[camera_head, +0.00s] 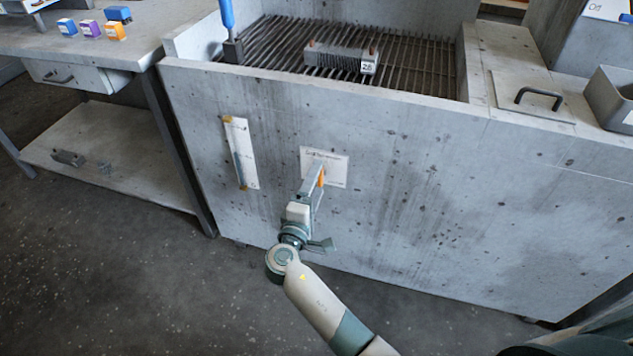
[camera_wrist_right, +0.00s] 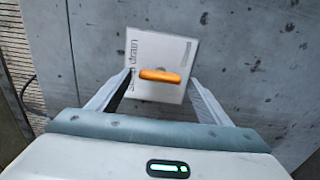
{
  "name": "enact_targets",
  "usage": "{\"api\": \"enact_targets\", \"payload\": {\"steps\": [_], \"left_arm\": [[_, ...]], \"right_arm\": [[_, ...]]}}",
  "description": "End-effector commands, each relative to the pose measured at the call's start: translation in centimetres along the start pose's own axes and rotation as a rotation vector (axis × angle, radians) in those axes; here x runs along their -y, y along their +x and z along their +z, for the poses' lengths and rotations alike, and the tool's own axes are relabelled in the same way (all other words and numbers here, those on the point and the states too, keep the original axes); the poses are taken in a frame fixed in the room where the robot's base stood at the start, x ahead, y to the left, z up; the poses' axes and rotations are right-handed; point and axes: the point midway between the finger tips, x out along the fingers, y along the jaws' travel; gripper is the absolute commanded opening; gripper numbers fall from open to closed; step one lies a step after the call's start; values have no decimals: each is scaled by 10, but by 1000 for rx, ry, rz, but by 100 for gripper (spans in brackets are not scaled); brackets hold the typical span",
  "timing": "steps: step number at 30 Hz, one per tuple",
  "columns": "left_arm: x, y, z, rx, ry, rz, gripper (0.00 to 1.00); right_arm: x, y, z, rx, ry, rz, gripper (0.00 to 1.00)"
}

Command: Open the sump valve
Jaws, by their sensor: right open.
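The sump valve shows as an orange handle (camera_head: 321,178) in front of a white plate (camera_head: 338,168) on the front wall of the concrete housing. The right wrist view shows the orange handle (camera_wrist_right: 160,75) lying across the picture between my fingers, with the plate (camera_wrist_right: 170,48) behind it reading "drain". My right gripper (camera_head: 315,180) is at the handle in the head view. In the right wrist view my right gripper (camera_wrist_right: 160,88) is open, one finger on each side of the handle, with gaps at both ends. My left gripper is not in view.
A sight gauge (camera_head: 240,153) is mounted on the wall left of the plate. A grate (camera_head: 410,65) holding a numbered grey block (camera_head: 340,58) tops the housing. A workbench (camera_head: 120,50) with small coloured boxes stands at left. The floor (camera_head: 130,270) at lower left is clear.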

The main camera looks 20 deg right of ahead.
Motion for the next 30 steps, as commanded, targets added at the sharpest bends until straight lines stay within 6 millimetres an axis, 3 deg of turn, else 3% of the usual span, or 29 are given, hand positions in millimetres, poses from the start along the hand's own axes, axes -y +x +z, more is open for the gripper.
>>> {"api": "enact_targets", "payload": {"steps": [18, 24, 30], "left_arm": [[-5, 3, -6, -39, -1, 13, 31], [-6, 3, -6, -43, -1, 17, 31], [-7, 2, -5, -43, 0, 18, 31]], "right_arm": [[2, -95, 0, -1, -1, -3, 72], [1, -111, -1, -1, -2, -1, 72], [0, -113, -1, -1, -1, -1, 72]]}}
